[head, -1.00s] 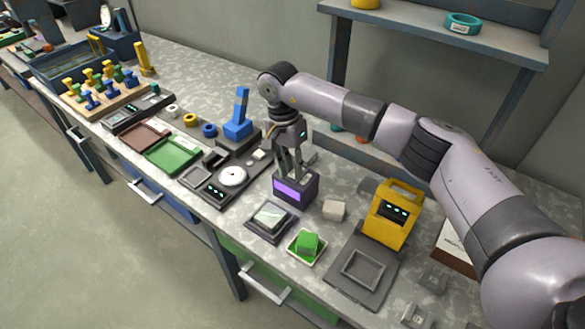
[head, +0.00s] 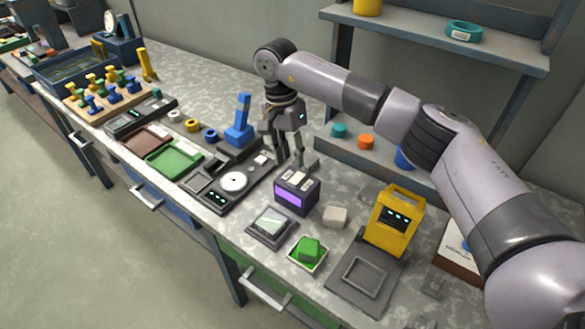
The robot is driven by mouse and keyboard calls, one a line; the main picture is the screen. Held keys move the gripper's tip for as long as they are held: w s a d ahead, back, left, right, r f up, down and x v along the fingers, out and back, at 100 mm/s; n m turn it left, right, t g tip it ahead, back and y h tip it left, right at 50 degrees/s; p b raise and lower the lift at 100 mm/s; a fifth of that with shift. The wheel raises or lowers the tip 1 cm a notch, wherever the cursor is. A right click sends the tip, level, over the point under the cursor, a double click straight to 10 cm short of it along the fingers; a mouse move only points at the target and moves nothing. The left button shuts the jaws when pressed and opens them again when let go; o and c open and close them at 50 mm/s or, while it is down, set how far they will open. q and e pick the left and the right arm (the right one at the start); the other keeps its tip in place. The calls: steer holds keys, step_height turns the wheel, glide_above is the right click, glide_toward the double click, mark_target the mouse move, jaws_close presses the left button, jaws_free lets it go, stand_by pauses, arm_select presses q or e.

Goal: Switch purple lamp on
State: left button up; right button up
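The purple lamp (head: 296,193) is a small dark box on the bench with a bright purple front panel. Its top shows pale, switch-like parts, too small to read. My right gripper (head: 290,163) points down just behind and above the lamp. Its two fingers are apart with nothing seen between them. I cannot tell whether a fingertip touches the lamp. My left gripper is not in view.
A pale block (head: 335,217), a glass-topped device (head: 271,226), a green block (head: 309,250) in a dish and a yellow device (head: 394,220) stand close around the lamp. A dial device (head: 233,182) lies to the left. A shelf (head: 440,35) overhangs the back.

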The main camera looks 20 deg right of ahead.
step_height(320, 180, up, 6)
steer(key=shift+w+a, duration=0.25)
steer(key=shift+w, duration=0.1)
steer(key=shift+r, duration=0.1)
